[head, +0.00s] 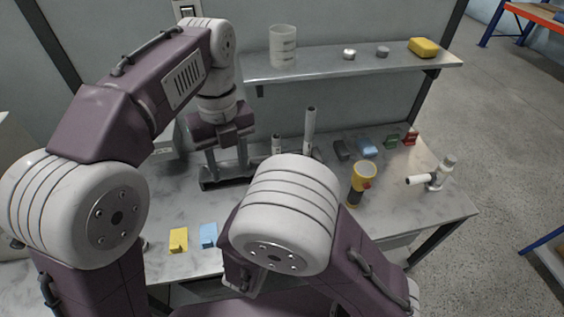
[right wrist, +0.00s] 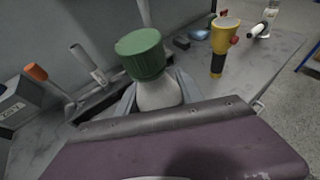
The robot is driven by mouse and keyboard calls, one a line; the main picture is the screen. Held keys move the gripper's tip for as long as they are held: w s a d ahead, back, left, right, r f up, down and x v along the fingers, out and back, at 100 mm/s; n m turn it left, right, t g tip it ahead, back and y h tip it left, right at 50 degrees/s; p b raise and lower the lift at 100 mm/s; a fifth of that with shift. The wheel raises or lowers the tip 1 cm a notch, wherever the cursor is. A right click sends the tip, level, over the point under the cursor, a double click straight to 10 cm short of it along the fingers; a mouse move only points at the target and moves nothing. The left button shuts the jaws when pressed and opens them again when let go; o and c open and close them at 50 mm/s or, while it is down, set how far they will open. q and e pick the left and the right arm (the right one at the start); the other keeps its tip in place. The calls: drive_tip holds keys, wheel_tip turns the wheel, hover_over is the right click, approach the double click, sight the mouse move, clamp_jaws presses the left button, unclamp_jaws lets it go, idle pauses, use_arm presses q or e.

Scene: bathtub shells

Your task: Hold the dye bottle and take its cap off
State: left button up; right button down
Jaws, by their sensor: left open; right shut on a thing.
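The dye bottle (right wrist: 158,94) shows in the right wrist view as a pale, rounded body with a ribbed green cap (right wrist: 140,53) on top. My right gripper (right wrist: 157,100) is shut on the bottle's body, a finger on each side, below the cap. The bottle and this gripper are hidden behind my right arm in the head view. My left gripper (head: 228,178) points down at the back left of the bench, open, with nothing seen between its fingers. It appears near a dark rack; contact cannot be told.
Upright white-grey tools (head: 309,125) stand behind my right arm. A yellow-and-black torch-like thing (head: 361,180) and a white tool on a stand (head: 437,179) are at right. Yellow (head: 178,239) and blue (head: 208,235) blocks lie in front. A shelf (head: 330,68) overhangs the back.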

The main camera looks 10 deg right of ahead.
use_arm(q)
drive_tip(key=s+d+m, duration=0.1)
drive_tip(key=d, duration=0.2)
drive_tip(key=s+d+m, duration=0.1)
drive_tip(key=d, duration=0.3)
drive_tip(key=s+d+r+m, duration=0.1)
drive_tip(key=d, duration=0.2)
drive_tip(key=shift+d+r+t, duration=0.1)
drive_tip(key=shift+d+t, duration=0.3)
wheel_tip(320, 180, down, 8)
drive_tip(key=shift+w, duration=0.1)
drive_tip(key=shift+c, duration=0.4)
